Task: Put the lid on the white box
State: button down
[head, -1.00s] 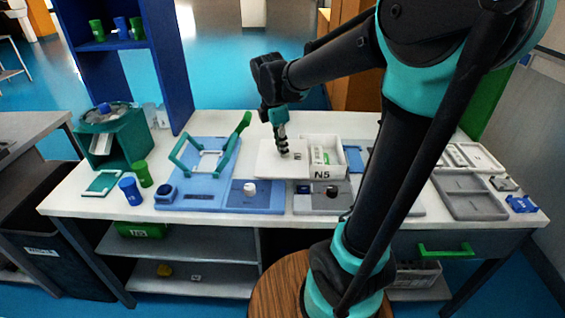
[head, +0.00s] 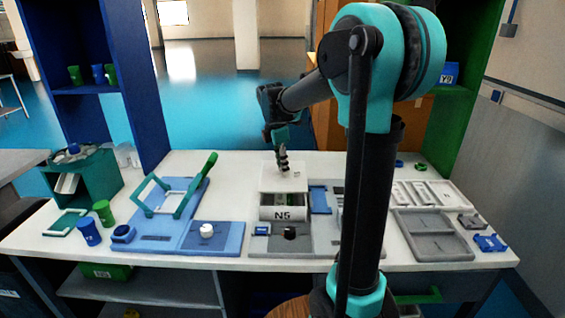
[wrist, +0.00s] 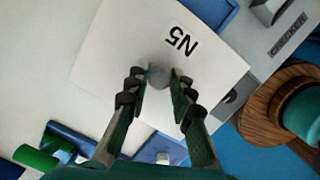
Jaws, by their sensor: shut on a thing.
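My gripper (head: 282,164) is shut on the lid's knob from above. In the wrist view, both fingers of the gripper (wrist: 158,88) are around the round grey knob (wrist: 159,75). The lid's underside and rear contact with the box are hidden, so I cannot tell whether it touches the rim.
A blue board with a green-handled frame (head: 178,200) lies left of the box. A grey fixture (head: 290,240) lies in front of it. Grey trays (head: 434,238) lie at right, beyond my arm. Cups (head: 88,231) and a green bin (head: 90,185) stand at left.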

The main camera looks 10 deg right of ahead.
aim_at(282, 176)
jog(key=shift+f, duration=2.2)
jog(key=shift+f, duration=0.45)
jog(key=c, duration=1.2)
grip_release()
jog(key=shift+r, duration=0.15)
jog(key=shift+r, duration=3.4)
